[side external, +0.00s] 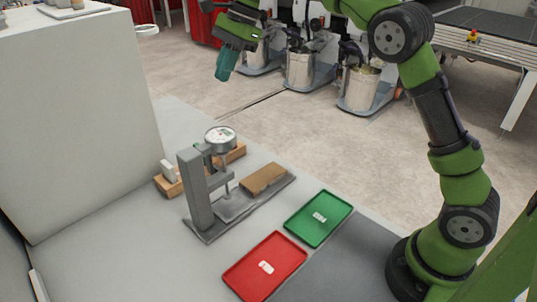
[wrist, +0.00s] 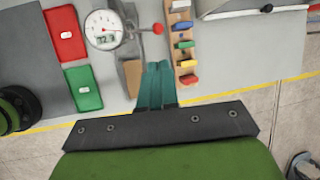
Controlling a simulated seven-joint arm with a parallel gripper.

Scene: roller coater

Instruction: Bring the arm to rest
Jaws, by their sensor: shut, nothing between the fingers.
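My gripper (side external: 226,65) is raised high at the top of the side view, well above the bench and apart from everything on it. Its teal fingers point down. In the wrist view the teal fingers (wrist: 157,80) lie close together with nothing between them. My green arm reaches up from the right of the bench and arches over to the left.
On the bench stand a dial gauge (side external: 220,137) on a grey stand, a brown block (side external: 263,179), a red tray (side external: 245,283) and a green tray (side external: 300,232). A wooden rack (wrist: 181,52) holds several coloured pieces. A white cabinet (side external: 80,110) rises at left.

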